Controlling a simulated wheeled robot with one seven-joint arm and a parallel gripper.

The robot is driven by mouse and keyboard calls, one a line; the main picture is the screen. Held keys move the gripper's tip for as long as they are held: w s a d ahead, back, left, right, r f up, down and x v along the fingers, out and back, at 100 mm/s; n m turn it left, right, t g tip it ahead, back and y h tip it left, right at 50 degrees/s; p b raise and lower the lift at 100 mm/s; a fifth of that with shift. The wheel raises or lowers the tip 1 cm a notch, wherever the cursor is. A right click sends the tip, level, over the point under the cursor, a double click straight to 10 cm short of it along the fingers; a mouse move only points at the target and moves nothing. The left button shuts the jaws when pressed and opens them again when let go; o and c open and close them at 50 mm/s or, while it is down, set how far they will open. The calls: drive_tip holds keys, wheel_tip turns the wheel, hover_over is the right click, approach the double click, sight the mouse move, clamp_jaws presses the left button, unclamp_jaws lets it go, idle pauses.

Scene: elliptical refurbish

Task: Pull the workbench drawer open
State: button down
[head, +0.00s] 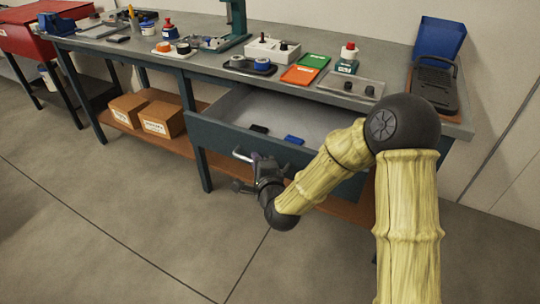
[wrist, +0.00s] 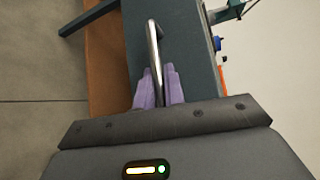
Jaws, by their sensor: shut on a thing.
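The workbench drawer (head: 215,134) stands open under the bench top, and its light inside shows in the head view. A black item (head: 259,129) and a blue item (head: 294,140) lie in it. A metal bar handle (wrist: 153,45) is on the drawer front (wrist: 185,60). My gripper (wrist: 158,88) has its purple fingers on both sides of the handle bar and is shut on it. In the head view my gripper (head: 250,165) is at the drawer front, and my arm hides the drawer's right part.
The bench top (head: 215,62) carries several items, among them a green card (head: 313,61), an orange card (head: 299,75) and a black case (head: 434,88). Two cardboard boxes (head: 161,119) sit on the lower shelf. The floor in front (head: 130,210) is clear.

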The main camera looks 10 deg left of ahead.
drive_tip(key=shift+s+f, duration=0.15)
drive_tip(key=shift+s, duration=0.3)
drive_tip(key=c, duration=1.5)
unclamp_jaws()
drive_tip(key=shift+d, duration=0.1)
